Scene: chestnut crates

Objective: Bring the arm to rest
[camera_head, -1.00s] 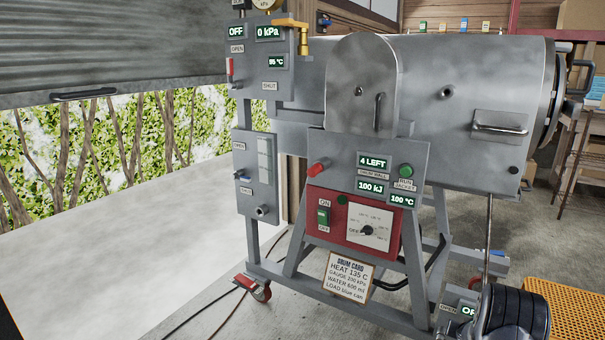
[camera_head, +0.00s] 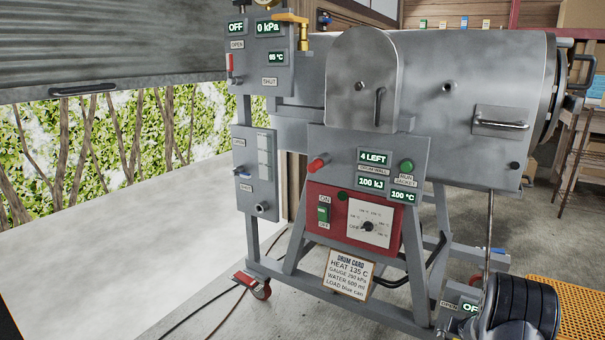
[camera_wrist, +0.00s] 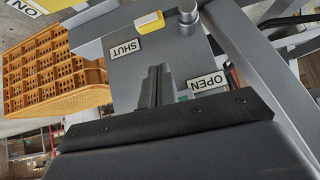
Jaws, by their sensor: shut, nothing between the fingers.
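My arm's dark, ribbed part (camera_head: 520,305) shows at the lower right of the head view, in front of the machine's right foot. My gripper (camera_wrist: 154,82) is seen in the wrist view with its thin dark fingers together and nothing between them. It points at a grey panel (camera_wrist: 128,78) with a SHUT label (camera_wrist: 125,49) and an OPEN label (camera_wrist: 208,84). A yellow piece (camera_wrist: 149,23) and a round grey knob (camera_wrist: 187,10) sit at the panel's edge. I cannot tell whether the fingers touch the panel. The fingers are not visible in the head view.
A large grey drum machine (camera_head: 455,75) on a wheeled frame fills the middle. Its red control box (camera_head: 330,228) and drum card (camera_head: 338,274) face me. An orange crate (camera_head: 585,312) stands at the lower right, also in the wrist view (camera_wrist: 55,70). Pale floor at left is clear.

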